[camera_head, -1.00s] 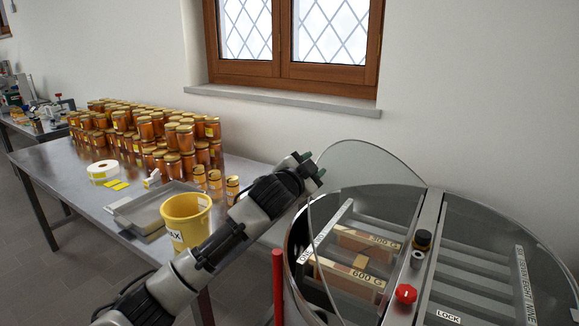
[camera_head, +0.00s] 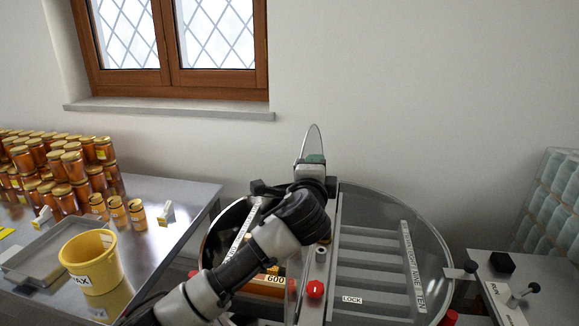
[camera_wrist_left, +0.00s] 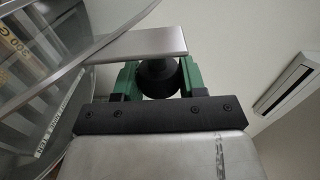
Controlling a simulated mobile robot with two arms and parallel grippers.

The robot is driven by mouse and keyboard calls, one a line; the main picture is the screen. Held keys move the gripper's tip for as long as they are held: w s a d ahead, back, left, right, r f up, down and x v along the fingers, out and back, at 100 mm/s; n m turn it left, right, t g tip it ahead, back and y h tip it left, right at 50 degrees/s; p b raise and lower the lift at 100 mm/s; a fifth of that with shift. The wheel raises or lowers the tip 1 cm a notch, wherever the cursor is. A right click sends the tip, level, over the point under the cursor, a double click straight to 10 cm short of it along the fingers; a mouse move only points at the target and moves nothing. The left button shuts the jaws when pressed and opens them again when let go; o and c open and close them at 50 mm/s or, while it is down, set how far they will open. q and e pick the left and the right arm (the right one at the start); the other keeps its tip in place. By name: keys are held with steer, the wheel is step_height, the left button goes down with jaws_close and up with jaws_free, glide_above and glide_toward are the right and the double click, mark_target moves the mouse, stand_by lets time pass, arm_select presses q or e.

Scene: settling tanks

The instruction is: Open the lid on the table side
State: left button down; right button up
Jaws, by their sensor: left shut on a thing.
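The clear lid (camera_head: 312,138) on the table side of the round steel tank stands raised, nearly edge-on to the head view, above the tank's middle bar. My left gripper (camera_head: 314,163) is at the lid, its arm reaching over the open half. In the left wrist view its green fingers (camera_wrist_left: 157,80) are shut on a black round knob (camera_wrist_left: 158,74), beside a steel strip (camera_wrist_left: 140,46). My arm hides much of the opening. A wooden frame marked 600 (camera_head: 262,284) shows inside. My right gripper is not in view.
The other lid (camera_head: 385,245) lies flat on the right half. A red knob (camera_head: 315,289) sits on the middle bar. A steel table (camera_head: 185,205) with honey jars and a yellow bucket (camera_head: 92,262) stands left. A control panel (camera_head: 510,300) is at right.

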arm_select(q)
steer(key=shift+s+d+r+m, duration=0.15)
steer(key=shift+d+m, duration=0.15)
steer(key=shift+d, duration=0.7)
steer(key=c, duration=0.6)
jaws_free()
steer(key=shift+d, duration=0.1)
steer(key=shift+c, duration=0.2)
steer(key=shift+f, duration=0.2)
steer(key=s+a+b, duration=0.1)
steer(key=s+b, duration=0.2)
steer(key=s, duration=0.7)
steer(key=shift+s+a+b, duration=0.3)
steer(key=shift+s, duration=0.05)
